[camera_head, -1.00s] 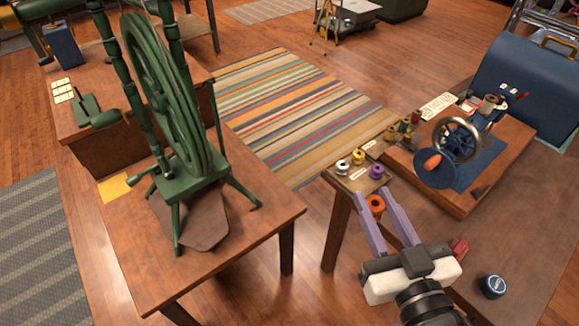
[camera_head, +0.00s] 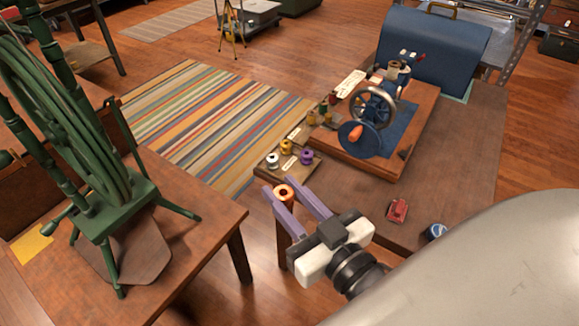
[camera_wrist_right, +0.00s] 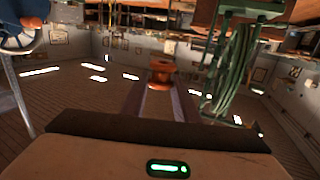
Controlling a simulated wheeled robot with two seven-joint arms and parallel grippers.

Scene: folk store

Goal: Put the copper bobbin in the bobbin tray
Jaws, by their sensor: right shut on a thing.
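The copper bobbin (camera_head: 283,192) is an orange-copper spool between the fingertips of my right gripper (camera_head: 283,187). The gripper has long lilac fingers and is shut on it. The bobbin also shows in the right wrist view (camera_wrist_right: 160,74), held at the finger ends. The bobbin tray (camera_head: 307,168) is a small flat dark tray at the near left corner of the right-hand table. It holds a white, a yellow and a purple bobbin. In the head view the held bobbin appears just below the tray; its height above it is hard to judge. My left gripper is out of view.
A hand-cranked winder (camera_head: 375,108) on a wooden base stands behind the tray. A blue case (camera_head: 435,45) is farther back. A red item (camera_head: 397,210) and a blue tin (camera_head: 435,232) lie at right. A green spinning wheel (camera_head: 80,130) stands on the left table.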

